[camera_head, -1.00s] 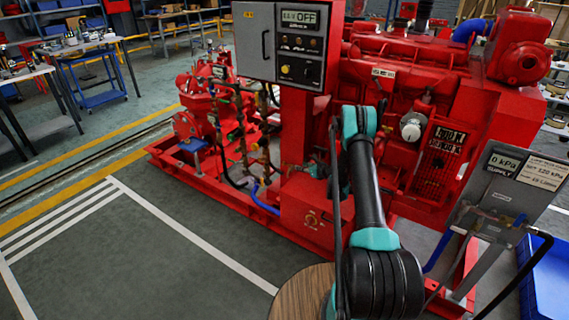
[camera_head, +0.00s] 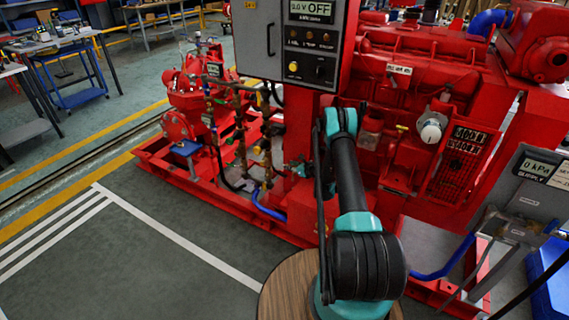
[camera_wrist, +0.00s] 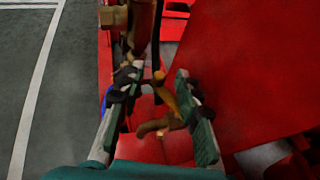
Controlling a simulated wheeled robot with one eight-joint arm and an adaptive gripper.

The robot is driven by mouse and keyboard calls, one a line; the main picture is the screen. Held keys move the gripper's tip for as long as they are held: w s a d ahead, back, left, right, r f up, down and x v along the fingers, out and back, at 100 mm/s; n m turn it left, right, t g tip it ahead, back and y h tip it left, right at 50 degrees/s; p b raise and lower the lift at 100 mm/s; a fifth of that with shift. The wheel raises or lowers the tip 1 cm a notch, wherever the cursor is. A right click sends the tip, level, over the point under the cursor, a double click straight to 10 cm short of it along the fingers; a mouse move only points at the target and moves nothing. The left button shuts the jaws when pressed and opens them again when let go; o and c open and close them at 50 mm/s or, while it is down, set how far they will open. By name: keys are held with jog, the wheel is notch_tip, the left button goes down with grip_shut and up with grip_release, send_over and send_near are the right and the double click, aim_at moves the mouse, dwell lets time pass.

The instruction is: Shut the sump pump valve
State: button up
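In the wrist view, a brass-yellow valve piece with a lever-like handle (camera_wrist: 166,97) shows between my fingers. I cannot tell whether it is the sump pump valve or whether either finger touches it. My gripper (camera_wrist: 157,78) is open, with its two green-and-black fingers spread on either side of it. In the head view, my gripper (camera_head: 297,168) is small and partly hidden by my arm and the red frame. It is beside the brass pipework (camera_head: 258,165) at the left of the control panel's post.
A grey control panel (camera_head: 292,40) reading OFF stands above my gripper. The red engine (camera_head: 430,75) fills the right. A red panel (camera_wrist: 245,65) is close on the right in the wrist view. Open floor (camera_head: 140,265) lies at the left.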

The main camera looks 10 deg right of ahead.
jog(key=shift+w+a+f, duration=0.1)
jog(key=shift+w+a, duration=0.1)
jog(key=shift+w, duration=0.05)
jog(key=shift+c, duration=0.4)
grip_shut()
jog(key=shift+w+a+m+t+h, duration=0.1)
jog(key=shift+w+m+t+h, duration=0.1)
jog(key=shift+m+t+h, duration=0.35)
jog(key=shift+w+m+h, duration=0.2)
jog(key=shift+m+h, duration=0.55)
